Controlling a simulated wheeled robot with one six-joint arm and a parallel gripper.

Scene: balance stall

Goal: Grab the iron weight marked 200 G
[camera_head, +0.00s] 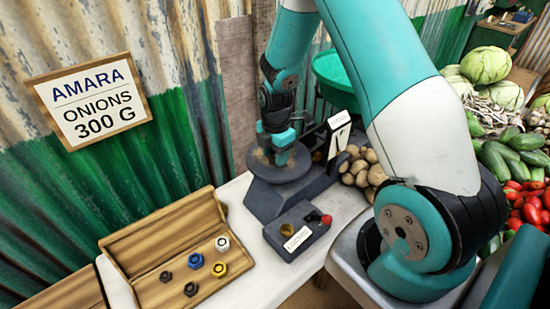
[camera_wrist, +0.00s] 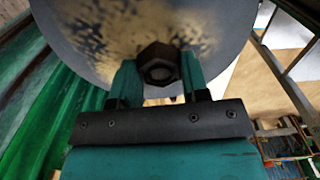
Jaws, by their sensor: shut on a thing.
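My gripper (camera_wrist: 158,75) is shut on a dark hexagonal weight (camera_wrist: 160,60), which sits between its two teal fingertips. No marking can be read on this weight, so I cannot tell if it is the 200 G one. In the head view my gripper (camera_head: 283,150) is pointed down at the round grey pan (camera_head: 260,172) of the scale, and the weight is hidden there. I cannot tell whether the weight touches the pan. Several hexagonal weights, including black ones (camera_head: 191,289), a blue one (camera_head: 195,261), a white one (camera_head: 222,243) and a yellow one (camera_head: 219,269), lie in the open wooden box.
The wooden box (camera_head: 122,243) lies open on the white counter (camera_head: 266,283). A dark device with a red knob (camera_head: 326,220) stands before the scale. Potatoes (camera_head: 358,165) and a green bowl (camera_head: 334,72) are beside it. A wall sign (camera_head: 92,101) reads AMARA ONIONS 300 G.

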